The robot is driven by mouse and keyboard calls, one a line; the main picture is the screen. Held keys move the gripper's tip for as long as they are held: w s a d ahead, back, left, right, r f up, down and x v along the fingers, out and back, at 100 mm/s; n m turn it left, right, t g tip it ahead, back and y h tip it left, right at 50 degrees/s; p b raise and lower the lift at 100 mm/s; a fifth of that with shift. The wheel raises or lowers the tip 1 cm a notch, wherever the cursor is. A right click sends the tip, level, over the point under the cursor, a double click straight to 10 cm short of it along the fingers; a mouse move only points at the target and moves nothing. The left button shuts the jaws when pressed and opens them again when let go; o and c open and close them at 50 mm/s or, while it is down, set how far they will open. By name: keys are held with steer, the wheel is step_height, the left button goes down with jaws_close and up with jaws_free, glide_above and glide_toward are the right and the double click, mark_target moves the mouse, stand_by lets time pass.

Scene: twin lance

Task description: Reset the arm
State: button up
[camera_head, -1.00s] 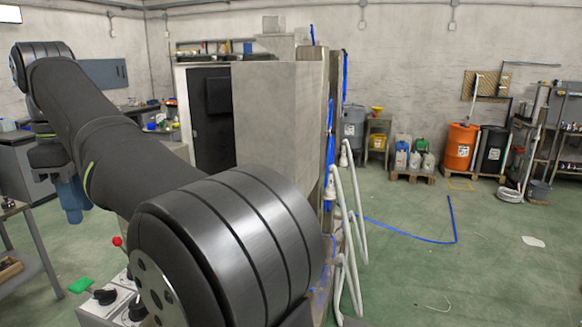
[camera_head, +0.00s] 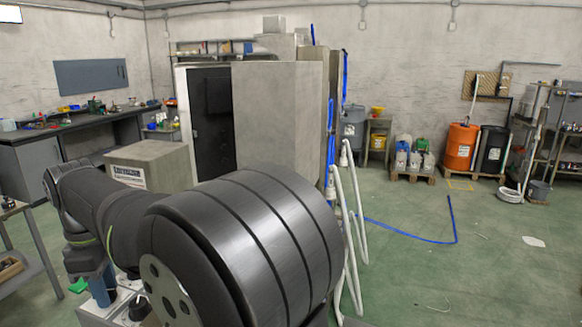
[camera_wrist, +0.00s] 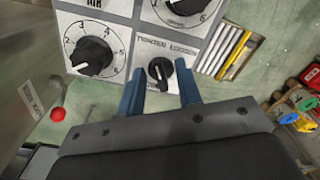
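My gripper (camera_wrist: 160,88) is open in the wrist view, its two blue fingers apart. The fingers point toward a control panel (camera_wrist: 152,44), with a small black knob (camera_wrist: 160,70) showing between their tips. I cannot tell whether they touch it. Nothing is held. In the head view the blue fingers of my gripper (camera_head: 102,291) point down at the left end of my arm, near the panel (camera_head: 103,316). The arm hides much of that panel.
A larger black dial (camera_wrist: 91,56) and a red ball-ended lever (camera_wrist: 58,113) lie left of the gripper in the wrist view. A labelled box (camera_head: 165,163) and a workbench (camera_head: 35,160) stand behind the arm. The green floor (camera_head: 400,265) at right is mostly clear.

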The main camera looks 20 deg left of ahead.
steer(key=m, duration=0.6)
steer(key=shift+s+r, duration=0.1)
steer(key=shift+r, duration=0.05)
steer(key=m, duration=0.6)
steer(key=shift+s, duration=0.1)
steer(key=o, duration=0.6)
steer(key=r+m, duration=0.1)
steer(key=r, duration=0.1)
steer(key=r+m, duration=0.1)
steer(key=r, duration=0.1)
steer(key=a+r+m, duration=0.1)
steer(key=r, duration=0.2)
steer(key=shift+a+r, duration=0.1)
step_height(320, 180, up, 10)
steer(key=d+m, duration=0.1)
steer(key=m, duration=0.4)
step_height(320, 180, down, 17)
steer(key=shift+s+f, duration=0.1)
steer(key=shift+s, duration=0.05)
